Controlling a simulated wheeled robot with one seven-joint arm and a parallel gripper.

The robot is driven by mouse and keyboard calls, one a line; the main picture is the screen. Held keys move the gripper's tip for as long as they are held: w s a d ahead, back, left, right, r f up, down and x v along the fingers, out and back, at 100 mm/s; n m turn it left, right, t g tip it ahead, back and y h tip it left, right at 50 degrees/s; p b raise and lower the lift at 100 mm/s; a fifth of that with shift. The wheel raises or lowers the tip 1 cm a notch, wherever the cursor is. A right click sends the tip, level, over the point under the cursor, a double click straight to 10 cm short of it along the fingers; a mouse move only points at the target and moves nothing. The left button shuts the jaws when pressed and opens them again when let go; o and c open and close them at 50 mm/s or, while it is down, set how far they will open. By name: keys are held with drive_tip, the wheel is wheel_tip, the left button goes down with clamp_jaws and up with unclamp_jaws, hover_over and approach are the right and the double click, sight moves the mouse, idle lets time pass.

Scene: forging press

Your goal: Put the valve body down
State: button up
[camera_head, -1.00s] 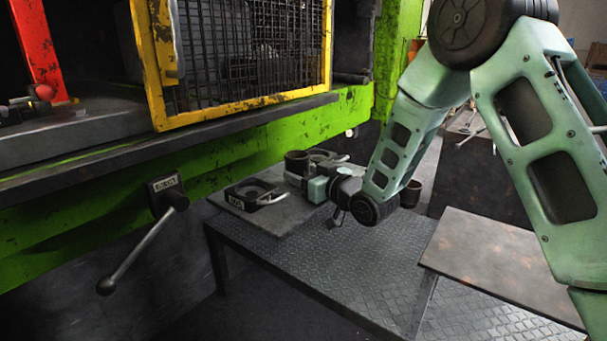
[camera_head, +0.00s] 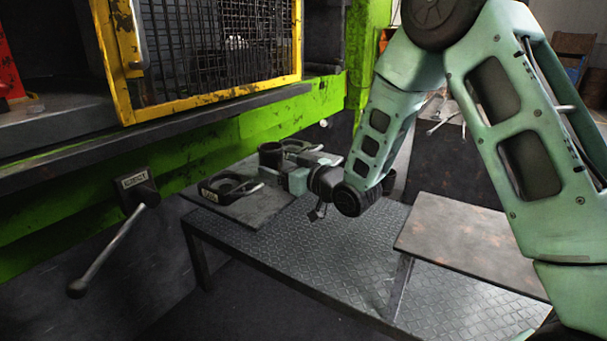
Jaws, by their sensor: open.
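My gripper (camera_head: 272,174) is at the end of the green arm, low over the back of the dark plate on the metal table. It points left and away from me, close to a dark upright cylinder (camera_head: 271,155). The jaws are small here and partly hidden by the wrist; they look open. I cannot make out for certain which dark part is the valve body. It may be the cylinder beside the jaws, which stands upright on the plate. Whether the jaws touch it cannot be told.
A dark ring-shaped holder (camera_head: 231,188) with a label lies on the dark plate (camera_head: 262,208). Another ring-shaped holder (camera_head: 298,146) is behind. The tread-plate table (camera_head: 300,250) is clear in front. A raised brown board (camera_head: 465,240) is right. The green press (camera_head: 205,135) with a lever (camera_head: 115,250) borders the left.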

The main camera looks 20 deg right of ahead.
drive_tip(key=b+v, duration=0.1)
drive_tip(key=v, duration=0.9)
drive_tip(key=shift+s, duration=0.1)
